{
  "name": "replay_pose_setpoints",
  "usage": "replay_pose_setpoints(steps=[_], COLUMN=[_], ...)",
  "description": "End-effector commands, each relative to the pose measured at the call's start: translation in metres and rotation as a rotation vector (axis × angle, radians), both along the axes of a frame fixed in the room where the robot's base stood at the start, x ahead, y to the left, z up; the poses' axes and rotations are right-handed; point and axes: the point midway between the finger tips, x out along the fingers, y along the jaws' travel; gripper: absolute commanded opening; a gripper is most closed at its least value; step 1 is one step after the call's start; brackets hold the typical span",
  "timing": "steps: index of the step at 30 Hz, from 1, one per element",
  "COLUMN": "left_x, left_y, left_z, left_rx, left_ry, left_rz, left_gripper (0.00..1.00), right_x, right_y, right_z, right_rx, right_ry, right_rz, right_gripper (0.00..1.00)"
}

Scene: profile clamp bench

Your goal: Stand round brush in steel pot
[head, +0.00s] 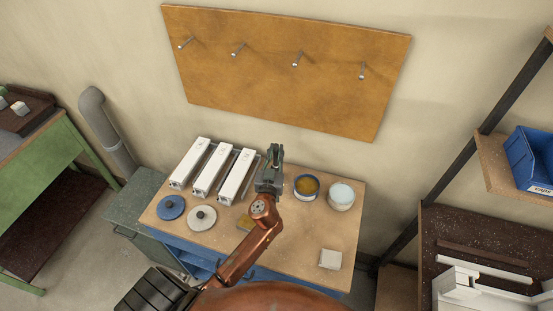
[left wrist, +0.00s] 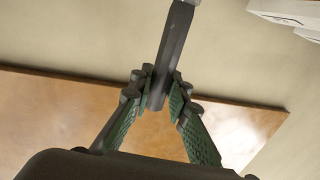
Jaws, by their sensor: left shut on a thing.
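My left gripper (head: 272,165) is over the back middle of the bench, shut on a dark grey bar-like handle. In the left wrist view the handle (left wrist: 171,55) sits between the two green-padded fingers and runs up out of the picture. No bristles show, so I cannot confirm it is the round brush. Right of the gripper stand two round pots: a dark blue one (head: 306,196) with a yellow-brown inside, and a pale grey one (head: 341,204) with a pale blue inside. I cannot tell for sure which is steel. My right gripper is out of view.
Three white profiles (head: 211,170) lie on the bench's left. A white block (head: 330,259) is at front right. A pegged board (head: 285,70) hangs behind.

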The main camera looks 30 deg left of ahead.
Motion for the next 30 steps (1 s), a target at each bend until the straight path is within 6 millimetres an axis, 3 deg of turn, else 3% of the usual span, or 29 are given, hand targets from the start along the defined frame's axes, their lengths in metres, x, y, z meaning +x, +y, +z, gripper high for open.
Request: replay_pose_setpoints(steps=[3, 6, 18, 19, 26, 30], left_x=[0.0, 0.0, 0.0, 0.0, 0.0, 0.0], left_y=[0.001, 0.0, 0.0, 0.0, 0.0, 0.0], left_z=[-0.022, -0.029, -0.033, -0.033, -0.031, -0.031], left_rx=[0.003, 0.002, 0.0, -0.001, 0.001, 0.001], left_ry=[0.005, 0.003, 0.001, 0.002, 0.001, 0.001], left_rz=[0.0, 0.0, -0.001, -0.001, -0.001, -0.001], left_gripper=[0.0, 0.0, 0.0, 0.16, 0.32, 0.33], right_x=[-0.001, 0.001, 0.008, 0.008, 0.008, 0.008], right_y=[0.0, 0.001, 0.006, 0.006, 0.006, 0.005], right_z=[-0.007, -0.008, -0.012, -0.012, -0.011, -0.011], right_rx=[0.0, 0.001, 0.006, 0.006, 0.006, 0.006], right_ry=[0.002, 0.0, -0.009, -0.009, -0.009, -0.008], right_rz=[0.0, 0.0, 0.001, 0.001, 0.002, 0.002], right_gripper=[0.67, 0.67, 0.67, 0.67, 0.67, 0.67])
